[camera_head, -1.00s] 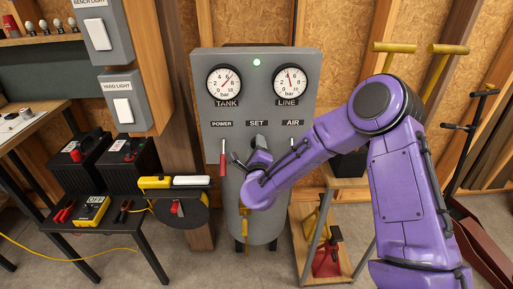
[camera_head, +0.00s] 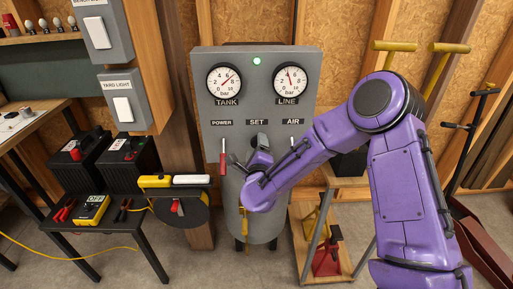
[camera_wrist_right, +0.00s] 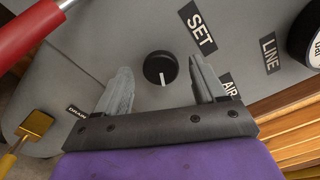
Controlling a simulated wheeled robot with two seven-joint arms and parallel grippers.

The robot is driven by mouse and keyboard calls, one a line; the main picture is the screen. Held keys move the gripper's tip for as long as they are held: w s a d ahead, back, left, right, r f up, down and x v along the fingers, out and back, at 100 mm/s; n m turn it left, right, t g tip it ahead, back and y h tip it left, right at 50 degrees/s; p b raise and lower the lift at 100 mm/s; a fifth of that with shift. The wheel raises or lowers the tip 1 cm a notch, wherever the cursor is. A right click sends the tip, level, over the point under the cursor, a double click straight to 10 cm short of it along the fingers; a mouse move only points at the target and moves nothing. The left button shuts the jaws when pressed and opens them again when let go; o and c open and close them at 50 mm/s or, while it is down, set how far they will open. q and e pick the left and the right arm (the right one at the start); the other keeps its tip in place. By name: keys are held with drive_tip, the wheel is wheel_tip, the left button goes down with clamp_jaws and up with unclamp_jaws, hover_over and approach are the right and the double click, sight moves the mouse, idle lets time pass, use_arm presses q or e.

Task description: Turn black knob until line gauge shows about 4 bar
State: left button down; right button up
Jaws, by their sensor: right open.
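The black knob (camera_wrist_right: 160,68) with a white mark sits on the grey compressor panel, under the SET label (camera_head: 256,122). In the right wrist view my right gripper (camera_wrist_right: 165,82) is open. Its two fingers are on either side of the knob in the picture, and I cannot tell whether they touch it. In the head view the right gripper (camera_head: 248,156) is in front of the panel and mostly hides the knob. The line gauge (camera_head: 291,85) has its needle pointing up and slightly left, near 4 to 5. My left gripper is not in view.
The tank gauge (camera_head: 224,84) is left of the line gauge. A red POWER lever (camera_head: 223,160) hangs left of the knob, and a yellow drain handle (camera_wrist_right: 35,124) is lower down. A green light (camera_head: 257,61) glows on top. Black batteries (camera_head: 129,158) stand on the left table.

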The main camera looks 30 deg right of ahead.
drive_tip(key=b+v, duration=0.1)
drive_tip(key=v, duration=0.8)
drive_tip(key=shift+s, duration=0.3)
drive_tip(key=shift+a, duration=0.1)
drive_tip(key=s+a+f+n+g+y+p, duration=0.1)
drive_tip(key=s+a+f+n+g+y, duration=0.15)
drive_tip(key=f+n, duration=0.65)
drive_tip(key=s+a+f+n+g+y+p, duration=0.15)
drive_tip(key=s+f+n+y, duration=0.25)
drive_tip(key=f+n, duration=0.4)
drive_tip(key=s+d+f+n+g, duration=0.1)
drive_tip(key=s+f+n+g, duration=0.1)
drive_tip(key=s+f, duration=0.2)
drive_tip(key=s+d+f+n+g+p, duration=0.1)
drive_tip(key=s+f+n+g, duration=0.1)
drive_tip(key=s, duration=0.9)
drive_tip(key=s+d+f+n+g, duration=0.1)
drive_tip(key=s+f+g, duration=0.3)
drive_tip(key=s+f, duration=0.3)
drive_tip(key=shift+s+d+n, duration=0.15)
drive_tip(key=shift+s+n, duration=0.05)
drive_tip(key=shift+n, duration=0.2)
